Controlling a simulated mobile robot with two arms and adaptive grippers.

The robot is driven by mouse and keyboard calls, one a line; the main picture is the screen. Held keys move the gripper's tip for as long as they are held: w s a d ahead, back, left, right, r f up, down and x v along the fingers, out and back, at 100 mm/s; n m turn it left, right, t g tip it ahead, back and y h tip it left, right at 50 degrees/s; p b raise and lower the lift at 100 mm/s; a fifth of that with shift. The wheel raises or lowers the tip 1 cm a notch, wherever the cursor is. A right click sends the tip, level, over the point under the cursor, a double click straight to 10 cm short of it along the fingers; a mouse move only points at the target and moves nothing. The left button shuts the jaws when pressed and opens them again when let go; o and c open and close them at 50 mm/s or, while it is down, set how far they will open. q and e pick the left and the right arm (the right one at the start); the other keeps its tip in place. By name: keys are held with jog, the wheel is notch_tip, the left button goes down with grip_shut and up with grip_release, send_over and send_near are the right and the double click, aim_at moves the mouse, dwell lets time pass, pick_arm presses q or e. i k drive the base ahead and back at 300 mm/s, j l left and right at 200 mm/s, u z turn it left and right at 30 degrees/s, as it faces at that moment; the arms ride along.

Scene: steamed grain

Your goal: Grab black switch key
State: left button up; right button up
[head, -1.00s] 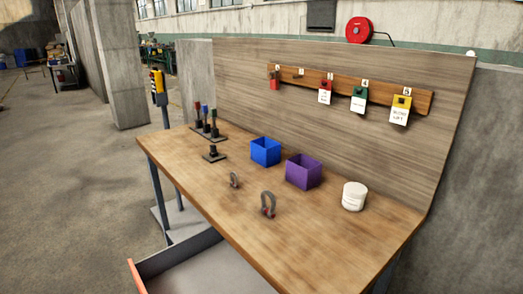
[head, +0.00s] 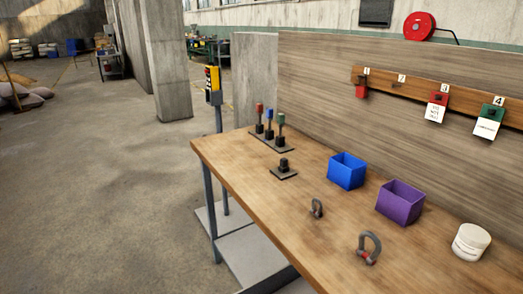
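A small black piece (head: 284,163) stands upright on a flat dark square base at the table's left end; it is the only black key-like thing I can make out, and I cannot tell its detail. Neither of my grippers is in the head view.
A numbered board (head: 460,97) with hanging tags is behind. A yellow control post (head: 213,85) stands beyond the left end.

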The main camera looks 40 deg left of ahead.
aim_at(283, 162)
jog(key=i+j, duration=0.1)
jog(key=j, duration=1.2)
jog(key=i+j, duration=0.15)
jog(key=j, duration=0.5)
jog(key=i+j, duration=0.1)
jog(key=j, duration=1.25)
jog(key=i, duration=0.05)
